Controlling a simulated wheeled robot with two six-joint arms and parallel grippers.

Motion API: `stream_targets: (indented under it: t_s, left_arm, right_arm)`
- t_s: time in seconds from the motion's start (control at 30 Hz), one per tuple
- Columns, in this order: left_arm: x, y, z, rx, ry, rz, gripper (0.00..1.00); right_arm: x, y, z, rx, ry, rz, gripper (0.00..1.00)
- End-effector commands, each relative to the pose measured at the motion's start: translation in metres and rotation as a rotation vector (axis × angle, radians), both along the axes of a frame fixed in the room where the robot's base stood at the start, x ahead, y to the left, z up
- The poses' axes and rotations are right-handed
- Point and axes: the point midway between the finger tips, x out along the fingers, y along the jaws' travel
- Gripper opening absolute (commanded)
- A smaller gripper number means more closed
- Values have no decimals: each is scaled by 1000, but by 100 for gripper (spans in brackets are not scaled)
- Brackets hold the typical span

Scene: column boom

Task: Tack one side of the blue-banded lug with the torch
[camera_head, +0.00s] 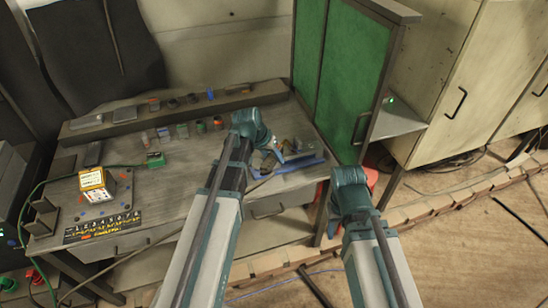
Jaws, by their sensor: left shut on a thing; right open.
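My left gripper (269,147) is over the right part of the grey workbench (200,188). It is shut on a small tool, apparently the torch (279,156), mostly hidden by the wrist. A thin cable runs from there toward the lower left. Just right of it, a grey metal piece (297,146) stands by a blue strip (300,164). I cannot make out a blue band on a lug there. My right gripper (349,176) is open, in front of the bench's right end; its fingers are mostly hidden by its wrist.
Several small colour-marked parts line the bench and its back ledge (150,112). A green clamp (154,158) with a green cable lies at left, near a yellow-white box (95,184). A green screen (345,80) bounds the bench at right. The bench's middle front is fairly clear.

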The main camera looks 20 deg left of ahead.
Motion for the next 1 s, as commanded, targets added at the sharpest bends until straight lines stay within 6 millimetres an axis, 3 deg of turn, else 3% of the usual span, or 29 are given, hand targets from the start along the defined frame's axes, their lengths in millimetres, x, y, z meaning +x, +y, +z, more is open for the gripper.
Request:
stream_targets:
  t_s: [1.0]
  left_arm:
    - [-19, 11, 75, 0, -1, 1, 0]
  right_arm:
    - [0, 0, 75, 2, 0, -10, 50]
